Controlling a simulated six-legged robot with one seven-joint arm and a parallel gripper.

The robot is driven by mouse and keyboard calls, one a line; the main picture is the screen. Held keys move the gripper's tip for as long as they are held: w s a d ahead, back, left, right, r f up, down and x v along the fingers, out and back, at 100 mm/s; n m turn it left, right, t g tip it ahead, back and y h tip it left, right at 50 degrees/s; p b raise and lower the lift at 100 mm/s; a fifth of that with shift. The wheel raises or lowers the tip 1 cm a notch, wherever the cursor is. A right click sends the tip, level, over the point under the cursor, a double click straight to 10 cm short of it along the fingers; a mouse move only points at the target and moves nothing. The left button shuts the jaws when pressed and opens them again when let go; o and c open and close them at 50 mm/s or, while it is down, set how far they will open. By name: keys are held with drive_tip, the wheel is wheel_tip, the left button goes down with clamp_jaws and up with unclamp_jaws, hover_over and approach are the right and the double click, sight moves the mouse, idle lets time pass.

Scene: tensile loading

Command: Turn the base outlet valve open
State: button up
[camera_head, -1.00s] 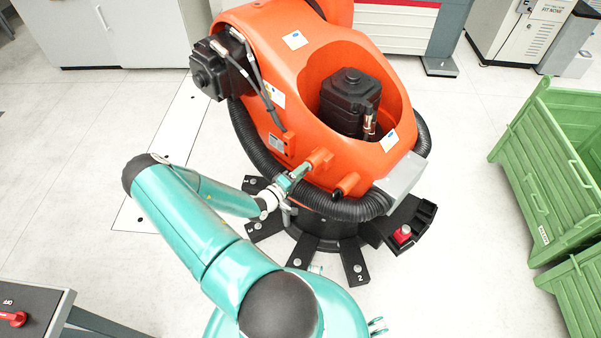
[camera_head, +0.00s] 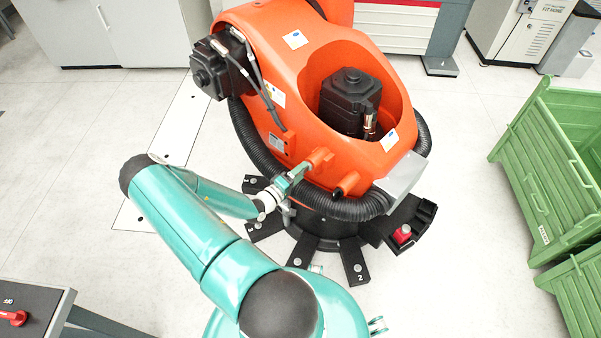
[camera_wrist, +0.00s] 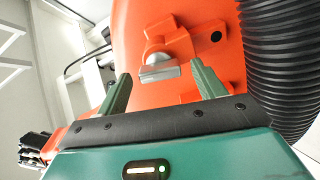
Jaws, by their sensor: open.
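The outlet valve (camera_head: 319,157) is an orange fitting on the lower side of the big orange machine. In the wrist view the valve (camera_wrist: 159,68) has a grey, flat-edged end facing me. My gripper (camera_head: 297,174) is right in front of it in the head view. In the wrist view my gripper (camera_wrist: 160,74) is open, with one green finger on each side of the grey end. A gap shows between each finger and the grey end. How deep the fingers reach around it I cannot tell.
A black corrugated hose (camera_head: 270,160) runs around the machine close to the valve, and on the right in the wrist view (camera_wrist: 285,60). A second orange stub (camera_head: 347,183) sits right of the valve. Black base feet (camera_head: 353,262) spread below. Green crates (camera_head: 545,165) stand at the right.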

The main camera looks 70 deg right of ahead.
drive_tip(key=v, duration=1.3)
drive_tip(key=shift+w, duration=0.15)
